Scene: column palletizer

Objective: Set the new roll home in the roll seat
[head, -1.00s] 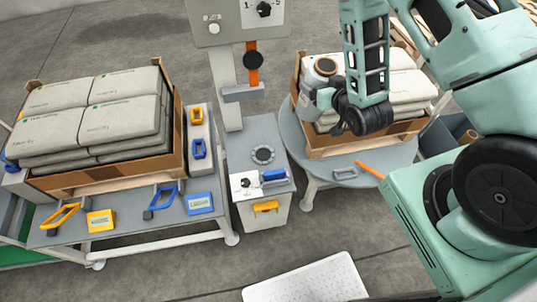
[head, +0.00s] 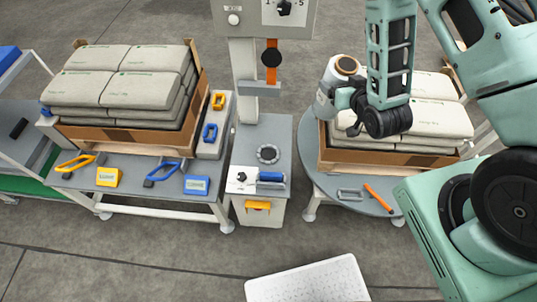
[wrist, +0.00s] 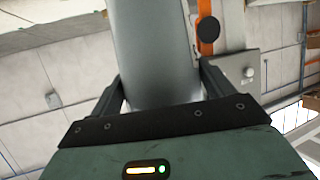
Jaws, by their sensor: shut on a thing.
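The new roll (head: 328,88) is a pale cylinder with a brown core at its top end. My gripper (head: 343,98) is shut on its side and holds it tilted, in the air before the left side of the right-hand sack stack. In the wrist view the roll (wrist: 155,50) shows as a grey cylinder between both fingers (wrist: 163,95). A grey ring (head: 268,153) lies on the bench top below the machine column, and a grey bracket (head: 260,89) juts from the column under an orange strap. I cannot tell which of these is the roll seat. The roll is apart from both.
A round table (head: 306,160) carries the right-hand sack stack, a grey handle (head: 350,194) and an orange bar (head: 378,199). The machine column (head: 243,75) stands left of the roll. Sacks in a carton (head: 130,138) and several tools fill the left bench.

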